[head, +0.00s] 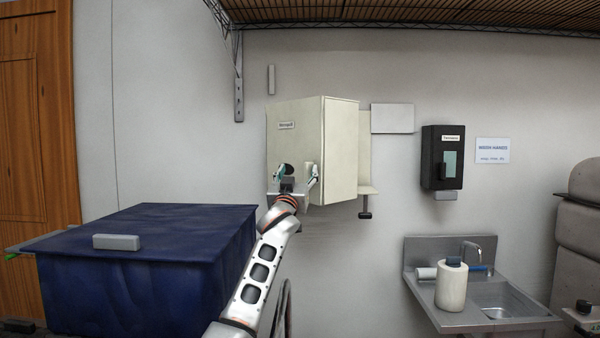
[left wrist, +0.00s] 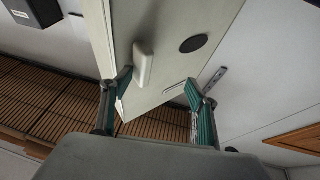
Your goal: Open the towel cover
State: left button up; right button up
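The towel dispenser is a beige wall cabinet with a small label. Its front cover (head: 295,135) faces front-left in the head view, and a pale plate with a ledge (head: 368,190) shows behind its right side. In the left wrist view the cover (left wrist: 160,85) has a dark round hole, a thin slot and a pale raised handle (left wrist: 143,65). My left gripper (head: 296,178) is at the lower part of the cover; it also shows in the left wrist view (left wrist: 158,100). Its fingers are wide apart, with the cover's corner between or beyond them. Contact cannot be told. My right gripper is out of view.
A large navy bin (head: 150,285) with a grey handle stands at the lower left. A black soap dispenser (head: 431,165) hangs right of the cabinet. A wire shelf (head: 420,15) runs overhead.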

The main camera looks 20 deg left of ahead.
pick_arm(q)
jog(key=shift+o, duration=0.9)
jog(key=shift+s+a+r, duration=0.15)
jog(key=shift+a+r, duration=0.3)
jog(key=shift+a, duration=0.35)
jog(key=shift+c, duration=0.3)
jog(key=shift+s+d+f, duration=0.15)
jog(key=shift+s+f, duration=0.15)
jog(key=shift+s, duration=0.2)
jog(key=c, duration=0.5)
jog(key=v, duration=0.7)
jog(key=d+v, duration=0.1)
jog(key=v, duration=0.3)
jog(key=shift+w+d+f, duration=0.1)
jog(key=shift+w+f, duration=0.05)
jog(key=shift+f, duration=0.1)
